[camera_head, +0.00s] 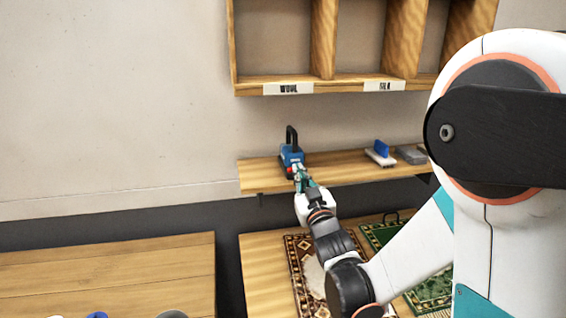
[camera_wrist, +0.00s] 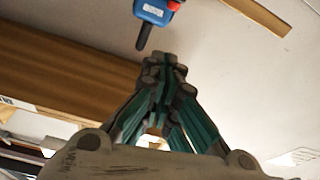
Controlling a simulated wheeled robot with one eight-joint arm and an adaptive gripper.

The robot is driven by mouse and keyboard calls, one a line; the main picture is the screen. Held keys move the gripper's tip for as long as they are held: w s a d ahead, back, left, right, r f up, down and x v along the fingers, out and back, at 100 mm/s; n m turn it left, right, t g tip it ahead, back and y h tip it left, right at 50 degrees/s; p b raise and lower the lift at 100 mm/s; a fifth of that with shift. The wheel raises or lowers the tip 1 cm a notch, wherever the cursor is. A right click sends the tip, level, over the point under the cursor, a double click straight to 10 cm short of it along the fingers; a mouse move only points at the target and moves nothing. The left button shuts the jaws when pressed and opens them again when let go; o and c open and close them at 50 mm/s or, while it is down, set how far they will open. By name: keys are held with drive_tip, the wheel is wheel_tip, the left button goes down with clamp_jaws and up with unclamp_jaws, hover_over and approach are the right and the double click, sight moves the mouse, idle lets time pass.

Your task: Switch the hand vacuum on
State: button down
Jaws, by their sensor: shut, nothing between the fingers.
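The hand vacuum (camera_head: 291,154) is blue with an upright black handle and a red part low on its front. It stands at the left end of the wooden wall shelf (camera_head: 335,170). My gripper (camera_head: 299,172) is shut and empty, right in front of the vacuum, and hides part of its lower front. In the wrist view the vacuum (camera_wrist: 154,11) is cut off by the top edge, its red part at the right and its dark handle pointing down. My closed fingertips (camera_wrist: 167,60) show below it there. I cannot tell whether they touch it.
A blue-and-white brush (camera_head: 380,153) and a grey block (camera_head: 411,155) lie farther right on the shelf. A wooden cubby rack (camera_head: 275,87) with labels hangs above. Patterned rugs (camera_head: 300,262) lie on a wooden surface below.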

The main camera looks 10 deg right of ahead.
drive_tip(key=shift+w+a+r+t, duration=0.1)
drive_tip(key=shift+w+a+t, duration=0.1)
drive_tip(key=shift+t, duration=0.1)
drive_tip(key=shift+s, duration=0.1)
drive_tip(key=b, duration=0.1)
approach(286, 157)
drive_tip(key=w+r, duration=0.5)
drive_tip(key=shift+a+r, duration=0.1)
drive_tip(key=shift+a, duration=0.25)
drive_tip(key=f+b, duration=0.2)
drive_tip(key=shift+w+d+f, duration=0.2)
drive_tip(key=shift+d+f, duration=0.05)
drive_tip(key=shift+f, duration=0.05)
drive_tip(key=shift+d+f, duration=0.1)
drive_tip(key=shift+f, duration=0.4)
drive_tip(key=shift+f, duration=0.1)
